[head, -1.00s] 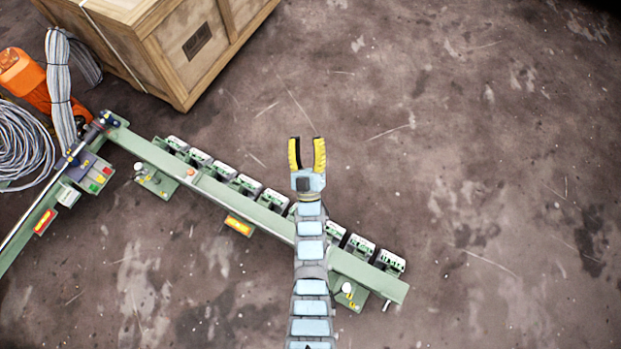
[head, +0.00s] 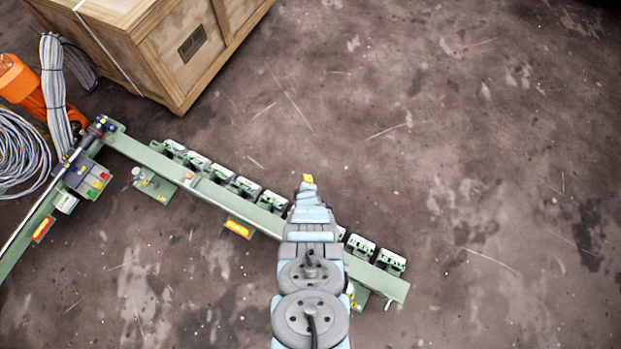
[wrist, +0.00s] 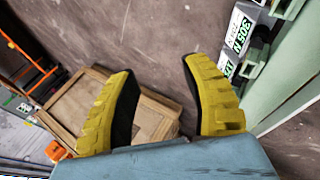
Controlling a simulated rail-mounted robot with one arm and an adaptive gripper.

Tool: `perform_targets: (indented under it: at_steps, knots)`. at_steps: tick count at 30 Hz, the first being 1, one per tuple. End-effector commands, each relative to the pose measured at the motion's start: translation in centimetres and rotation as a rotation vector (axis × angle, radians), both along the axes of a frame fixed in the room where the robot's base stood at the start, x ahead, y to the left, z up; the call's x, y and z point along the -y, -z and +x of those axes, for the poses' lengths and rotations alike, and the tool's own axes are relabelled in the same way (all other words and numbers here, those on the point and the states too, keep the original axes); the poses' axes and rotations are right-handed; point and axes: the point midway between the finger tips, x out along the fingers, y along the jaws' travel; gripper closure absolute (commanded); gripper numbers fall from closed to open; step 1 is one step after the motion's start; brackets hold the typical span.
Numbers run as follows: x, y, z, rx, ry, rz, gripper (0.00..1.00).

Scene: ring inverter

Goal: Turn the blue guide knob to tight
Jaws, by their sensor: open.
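A small dark blue part (head: 100,124) sits at the corner where the two green rails meet, at the left in the head view. It may be the blue guide knob, but it is too small to tell its shape or setting. My gripper (wrist: 160,68) is open and empty in the wrist view, with its two yellow fingers spread apart. In the head view only a bit of yellow finger (head: 308,178) shows past my arm, just beyond the long green rail and far to the right of the blue part.
The long green rail (head: 240,207) carries several grey-and-green modules (head: 362,247) along its far side. My arm hides part of it. A wooden crate (head: 150,50), an orange machine (head: 22,85) and grey cable coils (head: 20,150) stand at the left. Floor at the right is clear.

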Motion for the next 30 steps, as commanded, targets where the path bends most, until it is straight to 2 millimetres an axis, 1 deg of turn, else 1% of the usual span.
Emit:
perform_targets:
  at_steps: [3, 7, 12, 15, 18, 22, 26, 30]
  knots:
    - [0.4, 1.2, -3.7, -0.168, -0.088, -0.077, 0.53]
    - [1.0, 1.5, -8.5, -0.348, -0.194, -0.146, 0.53]
    - [1.7, 0.7, -14.0, -0.533, -0.316, -0.201, 0.53]
    - [2.0, 0.0, -16.0, -0.597, -0.364, -0.218, 0.53]
    - [2.1, -0.4, -17.3, -0.638, -0.392, -0.225, 0.53]
    - [2.2, -0.1, -17.9, -0.655, -0.405, -0.229, 0.53]
    - [2.2, 1.0, -17.8, -0.654, -0.405, -0.229, 0.53]
    - [2.2, 2.5, -17.8, -0.653, -0.404, -0.229, 0.53]
